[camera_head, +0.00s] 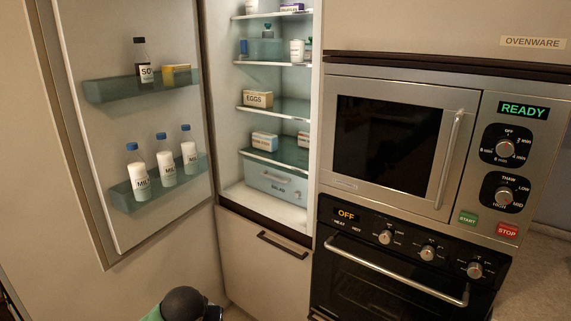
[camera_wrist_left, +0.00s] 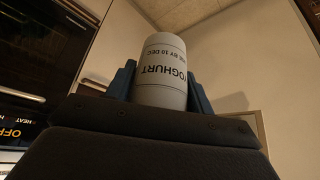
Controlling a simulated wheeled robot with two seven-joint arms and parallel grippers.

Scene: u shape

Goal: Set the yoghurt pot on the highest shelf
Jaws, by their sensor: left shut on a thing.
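The yoghurt pot (camera_wrist_left: 162,72) is a pale grey-white cylinder with dark lettering, seen in the left wrist view. My left gripper (camera_wrist_left: 160,88) is shut on it, with a blue finger on each side. In the head view a dark rounded part of my arm shows at the bottom edge, and the pot cannot be made out there. The fridge stands open, and its highest visible shelf (camera_head: 270,15) is near the top edge of the head view, with a small white pot and a box on it. My right gripper is not in view.
The fridge door (camera_head: 130,110) is swung open at the left, with bottles in its racks. Lower shelves hold an egg box (camera_head: 258,99), other cartons and a drawer (camera_head: 275,182). A microwave (camera_head: 390,140) and an oven (camera_head: 390,270) stand to the right.

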